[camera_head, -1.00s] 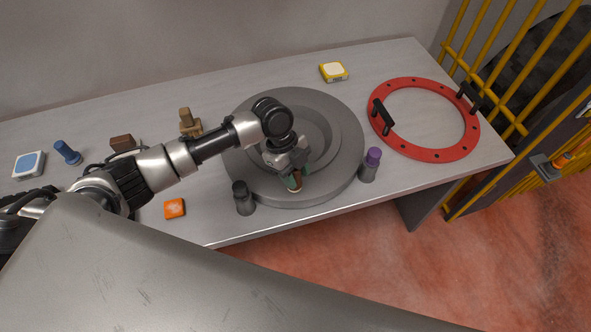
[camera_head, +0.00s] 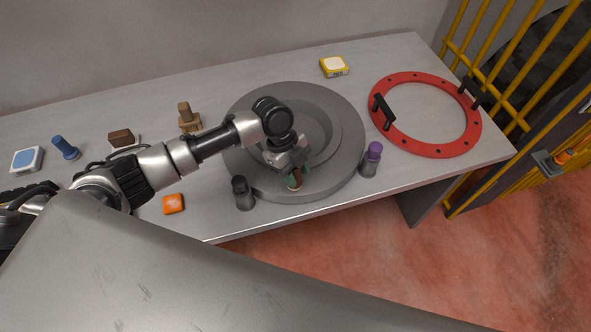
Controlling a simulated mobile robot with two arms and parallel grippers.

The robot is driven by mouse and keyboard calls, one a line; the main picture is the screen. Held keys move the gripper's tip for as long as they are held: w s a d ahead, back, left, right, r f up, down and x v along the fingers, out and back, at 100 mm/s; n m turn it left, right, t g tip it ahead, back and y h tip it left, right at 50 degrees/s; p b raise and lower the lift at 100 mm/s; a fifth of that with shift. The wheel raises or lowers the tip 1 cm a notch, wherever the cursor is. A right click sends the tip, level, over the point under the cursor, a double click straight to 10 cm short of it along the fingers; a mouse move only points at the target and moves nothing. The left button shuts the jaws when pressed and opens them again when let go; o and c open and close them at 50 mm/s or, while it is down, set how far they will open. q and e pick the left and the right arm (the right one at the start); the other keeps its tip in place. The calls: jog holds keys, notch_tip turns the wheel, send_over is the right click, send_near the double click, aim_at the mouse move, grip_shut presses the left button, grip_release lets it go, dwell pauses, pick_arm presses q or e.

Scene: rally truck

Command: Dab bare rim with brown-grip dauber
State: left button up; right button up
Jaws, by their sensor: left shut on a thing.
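A large grey round rim (camera_head: 345,125) with a stepped, recessed centre lies on the workbench. My left gripper (camera_head: 294,174) reaches over its near side and points down. It is shut on a small dauber (camera_head: 296,183) with a brown grip, of which only a little shows between the fingers. The dauber's lower end is at the near part of the rim; I cannot tell whether it touches. My right gripper is not in view.
A dark cylinder (camera_head: 242,193) and a purple-topped cylinder (camera_head: 371,159) stand at the rim's near edge. A red ring (camera_head: 461,145) with black handles lies right. An orange block (camera_head: 173,204), yellow box (camera_head: 334,67), wooden piece (camera_head: 189,118), brown block (camera_head: 121,138), blue-handled tool (camera_head: 65,148) and blue-topped box (camera_head: 27,160) lie around.

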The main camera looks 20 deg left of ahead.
pick_arm(q)
jog(key=shift+f+b, duration=0.35)
jog(key=shift+f, duration=0.3)
dwell(0.4)
jog(key=shift+s+d+r+p, duration=0.15)
jog(key=shift+s+d+p, duration=0.15)
jog(key=shift+s+p, duration=0.15)
jog(key=shift+w+a, duration=0.1)
jog(key=shift+w, duration=0.05)
jog(key=shift+w+a+b, duration=0.45)
jog(key=shift+w, duration=0.25)
jog(key=shift+s+d, duration=0.1)
jog(key=shift+s, duration=0.05)
jog(key=shift+s+d+p, duration=0.2)
jog(key=shift+s+p, duration=0.1)
jog(key=shift+p, duration=0.1)
jog(key=shift+s+d+f, duration=0.2)
jog(key=shift+s+d, duration=0.05)
jog(key=shift+s, duration=0.15)
